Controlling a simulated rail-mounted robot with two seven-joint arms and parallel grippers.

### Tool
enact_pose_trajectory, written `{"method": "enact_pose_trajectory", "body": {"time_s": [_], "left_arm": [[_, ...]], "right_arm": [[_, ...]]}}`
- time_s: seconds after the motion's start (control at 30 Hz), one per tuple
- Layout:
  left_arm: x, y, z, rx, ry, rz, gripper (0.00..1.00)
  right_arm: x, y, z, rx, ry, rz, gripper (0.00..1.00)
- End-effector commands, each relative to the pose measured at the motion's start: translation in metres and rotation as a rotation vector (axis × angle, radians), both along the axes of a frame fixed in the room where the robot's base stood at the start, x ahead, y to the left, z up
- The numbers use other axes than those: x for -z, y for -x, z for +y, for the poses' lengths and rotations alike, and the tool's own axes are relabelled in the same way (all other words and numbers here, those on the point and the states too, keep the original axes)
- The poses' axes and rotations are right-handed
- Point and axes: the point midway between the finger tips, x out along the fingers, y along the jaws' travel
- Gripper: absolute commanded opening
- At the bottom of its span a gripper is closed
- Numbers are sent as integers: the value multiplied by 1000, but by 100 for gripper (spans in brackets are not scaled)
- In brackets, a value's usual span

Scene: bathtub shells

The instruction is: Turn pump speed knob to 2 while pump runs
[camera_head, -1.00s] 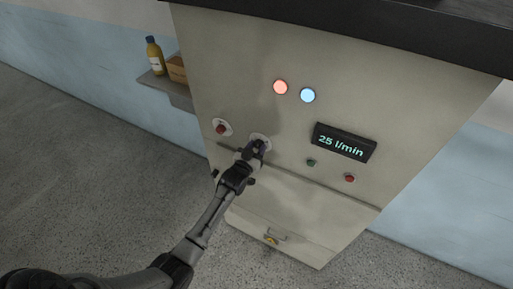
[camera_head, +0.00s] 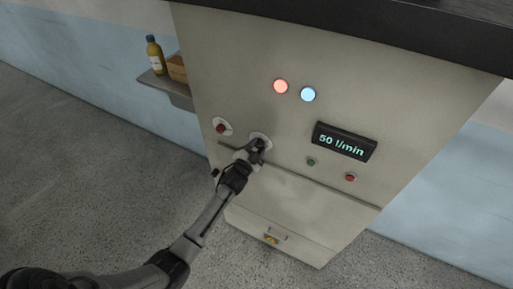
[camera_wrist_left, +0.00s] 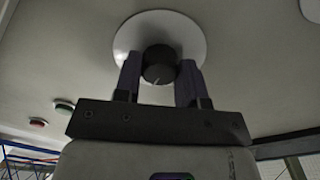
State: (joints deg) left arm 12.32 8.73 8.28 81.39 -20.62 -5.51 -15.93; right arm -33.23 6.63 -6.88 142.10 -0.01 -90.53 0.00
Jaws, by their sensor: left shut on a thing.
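The black pump speed knob (camera_wrist_left: 159,64) sits on a round white plate (camera_wrist_left: 160,35) on the cabinet front. My left gripper (camera_head: 259,146) is at the knob in the head view. In the left wrist view the fingers of my left gripper (camera_wrist_left: 160,75) are shut on the knob, one on each side. A pale pointer mark shows on the knob, but no scale number is readable. The display (camera_head: 344,142) reads 50 l/min. The red lamp (camera_head: 281,86) and the blue-white lamp (camera_head: 308,94) are lit. My right gripper is not in view.
A red button (camera_head: 221,127) on a white plate is left of the knob. A green button (camera_head: 311,162) and a red button (camera_head: 350,177) are below the display. A shelf (camera_head: 157,80) holds a yellow bottle (camera_head: 155,54) and a box (camera_head: 177,67).

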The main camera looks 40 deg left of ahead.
Motion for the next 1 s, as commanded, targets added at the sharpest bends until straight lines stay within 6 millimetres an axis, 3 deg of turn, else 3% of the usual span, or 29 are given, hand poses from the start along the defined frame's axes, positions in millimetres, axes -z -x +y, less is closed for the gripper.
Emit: {"method": "enact_pose_trajectory", "body": {"time_s": [0.73, 0.77, 1.0], "left_arm": [[0, 0, 0, 0, -69, 15, 14], [0, 0, 0, 0, -69, 15, 40], [0, 0, 0, 0, -69, 15, 63]], "right_arm": [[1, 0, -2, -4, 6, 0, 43], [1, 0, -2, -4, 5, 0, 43], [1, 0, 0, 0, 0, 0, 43]]}}
